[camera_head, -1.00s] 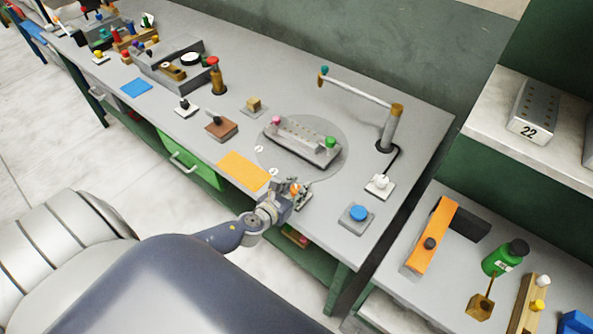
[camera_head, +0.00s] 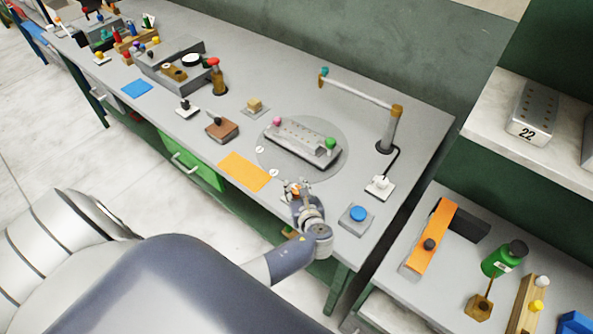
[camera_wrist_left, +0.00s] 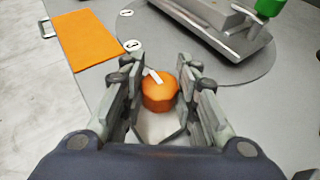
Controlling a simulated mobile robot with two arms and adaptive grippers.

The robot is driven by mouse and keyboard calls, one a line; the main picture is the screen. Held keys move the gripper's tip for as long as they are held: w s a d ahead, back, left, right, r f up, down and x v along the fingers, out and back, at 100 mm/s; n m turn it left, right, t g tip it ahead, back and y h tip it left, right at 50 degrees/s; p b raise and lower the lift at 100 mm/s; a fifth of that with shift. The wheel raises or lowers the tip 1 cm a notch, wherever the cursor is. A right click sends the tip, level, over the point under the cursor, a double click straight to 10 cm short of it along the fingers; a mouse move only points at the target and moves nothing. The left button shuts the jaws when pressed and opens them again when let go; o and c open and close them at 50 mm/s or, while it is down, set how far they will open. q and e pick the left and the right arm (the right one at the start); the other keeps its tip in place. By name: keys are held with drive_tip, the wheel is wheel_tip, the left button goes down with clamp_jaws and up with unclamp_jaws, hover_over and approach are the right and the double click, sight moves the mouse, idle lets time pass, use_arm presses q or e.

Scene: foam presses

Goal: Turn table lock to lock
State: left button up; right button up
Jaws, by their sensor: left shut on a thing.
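The round grey turntable (camera_head: 275,168) is set in the bench top and carries a grey block fixture (camera_head: 301,141) with a pink knob (camera_head: 277,122) and a green knob (camera_head: 330,143). The table lock is an orange knob with a white mark (camera_wrist_left: 158,92) at the turntable's near edge, on a pale base. My left gripper (camera_head: 297,188) is at this knob, with its fingers on both sides of it, shut on it. The left wrist view also shows the turntable (camera_wrist_left: 225,62) just beyond. Its rim bears white round labels. My right gripper is not in view.
An orange mat (camera_head: 244,171) lies left of the gripper, and a blue button (camera_head: 358,213) is to its right. A white switch (camera_head: 380,184) and a lamp-like post (camera_head: 390,128) stand farther right. A brown block (camera_head: 221,129) sits to the left.

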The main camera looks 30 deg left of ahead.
use_arm(q)
drive_tip(key=shift+n+g+y, duration=0.3)
drive_tip(key=shift+n, duration=0.1)
drive_tip(key=o, duration=1.1)
drive_tip(key=v, duration=1.2)
drive_tip(key=shift+r, duration=0.1)
